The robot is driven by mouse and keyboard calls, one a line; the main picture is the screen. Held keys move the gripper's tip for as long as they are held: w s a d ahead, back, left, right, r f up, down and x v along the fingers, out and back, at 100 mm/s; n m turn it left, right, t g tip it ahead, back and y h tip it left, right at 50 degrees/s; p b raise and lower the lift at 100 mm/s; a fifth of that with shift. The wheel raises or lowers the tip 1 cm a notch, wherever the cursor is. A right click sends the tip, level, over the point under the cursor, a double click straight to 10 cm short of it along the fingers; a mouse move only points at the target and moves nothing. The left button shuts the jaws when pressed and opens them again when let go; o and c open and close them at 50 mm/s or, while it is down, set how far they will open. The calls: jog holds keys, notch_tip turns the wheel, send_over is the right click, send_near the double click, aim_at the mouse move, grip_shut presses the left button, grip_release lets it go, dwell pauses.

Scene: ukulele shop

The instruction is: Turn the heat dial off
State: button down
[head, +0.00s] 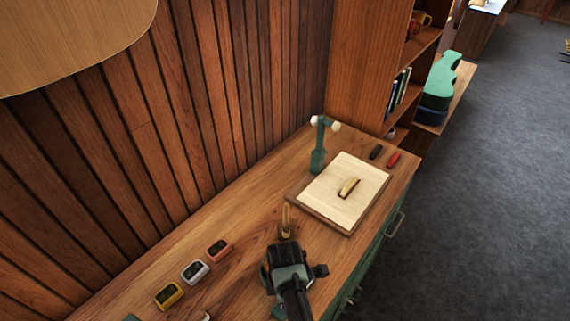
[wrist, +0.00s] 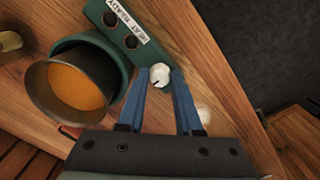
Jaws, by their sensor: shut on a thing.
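The heat dial (wrist: 160,73) is a small white knob on a green unit (wrist: 115,35) with a label reading HEAT and READY. In the wrist view my gripper (wrist: 161,79) is shut on the dial, with one blue finger on each side of it. A dark mark shows on the dial's lower edge. In the head view my gripper (head: 286,255) is over the near part of the wooden bench, and my arm hides the dial and most of the unit.
A round pot (wrist: 75,85) with orange contents sits beside the unit. A pale board (head: 342,195) with a small brass-coloured piece (head: 348,187) lies farther along the bench. A green stand (head: 319,145) is behind it. Three small boxes (head: 195,272) line the wall side.

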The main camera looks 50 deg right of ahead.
jog(key=shift+w, duration=0.1)
dwell(0.4)
jog(key=c, duration=0.6)
grip_release()
jog(key=shift+r, duration=0.1)
notch_tip(320, 180, up, 13)
jog(key=b, duration=0.1)
jog(key=shift+b, duration=0.4)
